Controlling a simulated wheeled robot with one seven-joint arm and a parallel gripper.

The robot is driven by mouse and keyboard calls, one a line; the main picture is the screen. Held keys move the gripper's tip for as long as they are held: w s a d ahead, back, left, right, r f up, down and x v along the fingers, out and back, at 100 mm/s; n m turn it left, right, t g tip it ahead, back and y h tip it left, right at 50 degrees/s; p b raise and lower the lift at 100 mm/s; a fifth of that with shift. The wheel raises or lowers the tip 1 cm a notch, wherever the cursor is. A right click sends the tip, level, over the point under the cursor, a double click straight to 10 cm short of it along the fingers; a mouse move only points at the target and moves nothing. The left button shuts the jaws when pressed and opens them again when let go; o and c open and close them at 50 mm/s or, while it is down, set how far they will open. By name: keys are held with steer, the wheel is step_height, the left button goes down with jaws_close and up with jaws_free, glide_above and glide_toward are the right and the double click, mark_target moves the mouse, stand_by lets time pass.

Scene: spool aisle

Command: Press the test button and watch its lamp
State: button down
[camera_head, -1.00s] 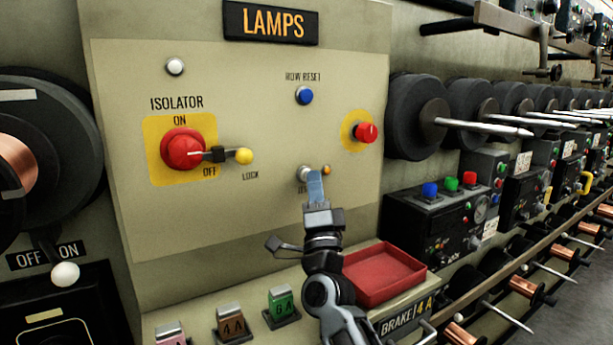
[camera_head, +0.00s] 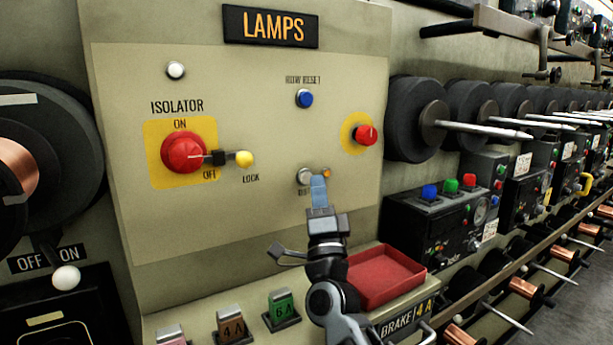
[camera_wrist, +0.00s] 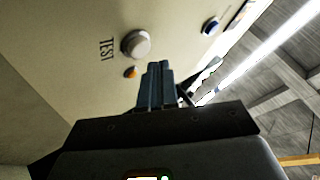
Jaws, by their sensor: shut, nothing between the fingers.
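The test button (camera_head: 304,176) is a round pale button low on the cream LAMPS panel, partly behind my fingers. In the wrist view the whole button (camera_wrist: 136,43) shows beside the word TEST. Its small orange lamp (camera_head: 327,173) sits just right of it, and the lamp also shows in the wrist view (camera_wrist: 131,72). I see no clear glow, so I cannot tell whether it is lit. My gripper (camera_head: 318,179) is shut and empty, its blue-grey fingers pointing at the panel. In the wrist view the fingertips (camera_wrist: 158,66) appear apart from the button.
The panel also carries a blue row reset button (camera_head: 305,98), a red knob (camera_head: 366,135), a red isolator switch (camera_head: 184,153) with a yellow-tipped lock, and a white lamp (camera_head: 176,70). A red tray (camera_head: 385,277) and tagged blocks (camera_head: 282,308) sit on the ledge below.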

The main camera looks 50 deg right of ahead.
steer(key=shift+s, duration=0.15)
steer(key=shift+s+a+p, duration=0.3)
steer(key=shift+s, duration=0.65)
steer(key=shift+s+a+p, duration=0.25)
steer(key=shift+s+p, duration=0.05)
steer(key=shift+s, duration=0.6)
steer(key=shift+s+a+p, duration=0.3)
steer(key=shift+s, duration=0.65)
steer(key=s+a+f+n+y, duration=1.1)
steer(key=s+a+f+n, duration=0.1)
steer(key=s+f+n, duration=0.15)
steer(key=s+a+f+n+g+y, duration=0.2)
steer(key=s+a+n, duration=0.3)
steer(key=s, duration=0.5)
steer(key=s+a+f+n+g+y, duration=0.2)
steer(key=s+a+n+g+y, duration=0.1)
steer(key=s, duration=0.7)
steer(key=shift+s+a+f+n+g, duration=0.2)
steer(key=shift+s+a+n+g, duration=0.15)
steer(key=shift+a+n, duration=0.55)
steer(key=c, duration=1.8)
jaws_free()
